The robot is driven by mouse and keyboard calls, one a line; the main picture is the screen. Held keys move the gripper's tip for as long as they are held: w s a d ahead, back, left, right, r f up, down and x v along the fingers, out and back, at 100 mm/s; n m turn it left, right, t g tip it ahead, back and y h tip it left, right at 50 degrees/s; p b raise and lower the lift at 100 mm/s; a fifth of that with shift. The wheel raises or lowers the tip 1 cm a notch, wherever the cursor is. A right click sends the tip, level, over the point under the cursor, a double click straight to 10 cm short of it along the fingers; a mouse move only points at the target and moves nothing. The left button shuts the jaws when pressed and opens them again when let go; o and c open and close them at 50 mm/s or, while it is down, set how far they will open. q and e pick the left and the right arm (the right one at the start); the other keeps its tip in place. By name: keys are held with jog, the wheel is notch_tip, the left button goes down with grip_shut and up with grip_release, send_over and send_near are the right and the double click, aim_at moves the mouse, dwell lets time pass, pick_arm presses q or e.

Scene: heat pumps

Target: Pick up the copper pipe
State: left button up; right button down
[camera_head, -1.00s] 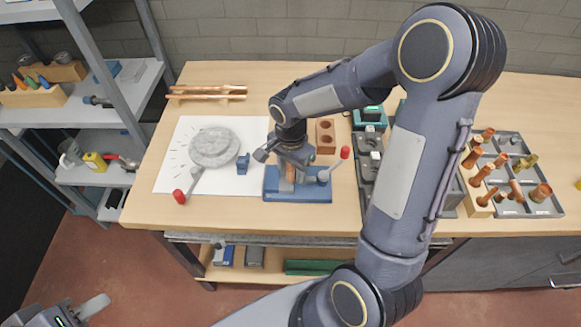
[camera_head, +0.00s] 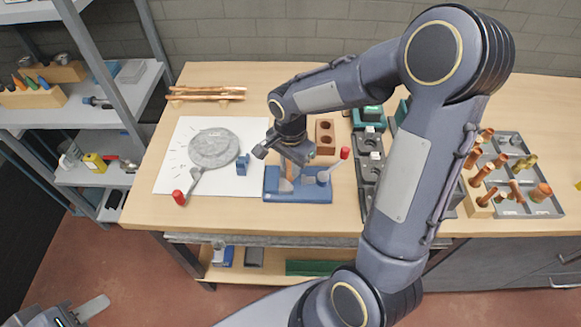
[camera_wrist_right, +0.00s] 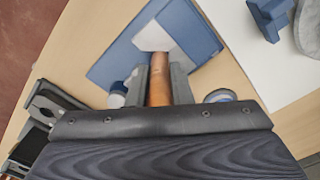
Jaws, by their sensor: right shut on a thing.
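The copper pipe (camera_wrist_right: 158,85) is a short orange-brown tube. In the right wrist view it lies between the two fingers of my right gripper (camera_wrist_right: 159,77), which is shut on it. The pipe's far end is over the grey plate of a blue bench fixture (camera_wrist_right: 120,62); I cannot tell whether it touches. In the head view my right gripper (camera_head: 289,160) is just above this blue fixture (camera_head: 283,195), and it mostly hides the pipe. My left gripper (camera_head: 84,313) is at the bottom left, off the table, with only part of it showing; its jaw state is unclear.
A grey round disc (camera_head: 214,148) lies on a white sheet (camera_head: 170,160) left of the fixture. Copper-coloured pipes (camera_head: 207,93) rest on supports at the back left. A wooden block with holes (camera_head: 325,135) stands behind the fixture. A grey tray (camera_head: 515,145) with fittings is at right.

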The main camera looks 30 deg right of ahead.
pick_arm(q)
notch_tip(320, 180, down, 2)
jog(key=shift+f+b, duration=0.2)
jog(key=shift+b, duration=0.95)
pick_arm(e)
jog(key=s+r, duration=1.1)
jog(key=s, duration=0.3)
jog(key=shift+d+r, duration=0.3)
jog(key=shift+r, duration=0.05)
